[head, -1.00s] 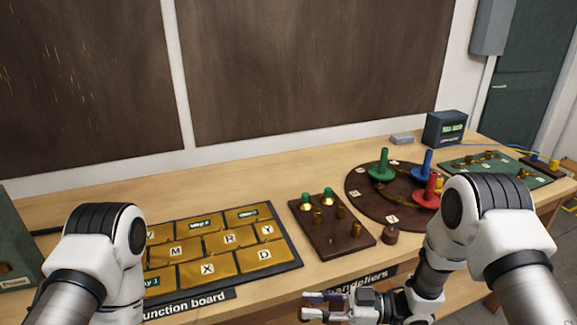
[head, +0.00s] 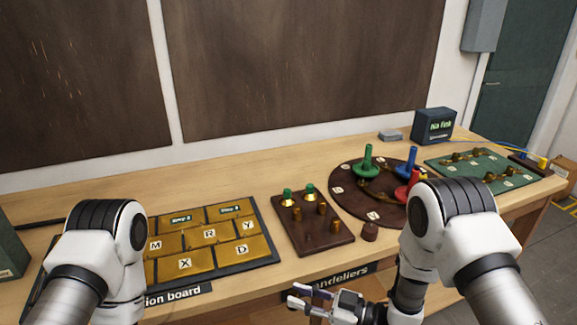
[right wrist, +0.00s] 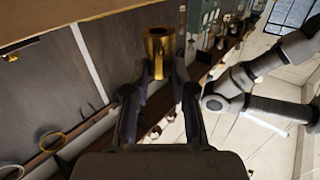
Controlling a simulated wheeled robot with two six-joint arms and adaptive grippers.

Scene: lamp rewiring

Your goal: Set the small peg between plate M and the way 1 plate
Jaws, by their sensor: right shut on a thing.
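The function board has brass plates in a dark frame (head: 268,257) at the front left of the bench. Plate M (head: 154,246) is at its left side, partly behind my left arm. The way 1 label is hidden now by that arm, and I cannot make out the gap between the two plates. My right gripper (head: 305,297) is in front of the bench, to the right of the board. In the right wrist view it is shut on a brass peg (right wrist: 158,46), which stands out past the fingertips. My left gripper is out of view.
A brown block (head: 330,232) with several brass pegs and two green-topped pieces stands right of the board. Behind it is a round brown board (head: 344,207) with coloured posts. The bench behind the function board is clear.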

